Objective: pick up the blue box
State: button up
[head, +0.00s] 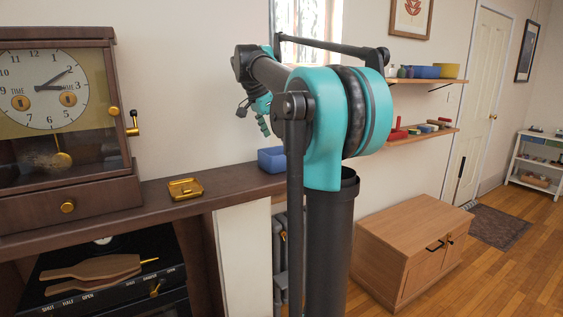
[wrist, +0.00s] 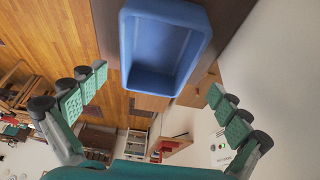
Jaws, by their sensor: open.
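The blue box (head: 271,160) is an open-topped tub on the dark wooden mantel, partly hidden by my arm in the head view. In the wrist view the blue box (wrist: 153,82) is large at the top centre, and I look into its empty inside. My gripper (wrist: 157,84) is open and empty, with one green-padded finger on either side of the picture below the box. In the head view my gripper (head: 263,124) shows only partly behind my arm, above the box and apart from it.
Wall shelves at right hold another blue container (head: 424,72) and a yellow bowl (head: 448,71). A wooden cabinet (head: 385,250) stands on the floor below.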

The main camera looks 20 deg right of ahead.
aim_at(281, 152)
jog(key=shift+x, duration=2.75)
jog(key=shift+s, duration=0.25)
jog(key=shift+a, duration=0.1)
jog(key=c, duration=1.3)
jog(key=shift+r, duration=0.1)
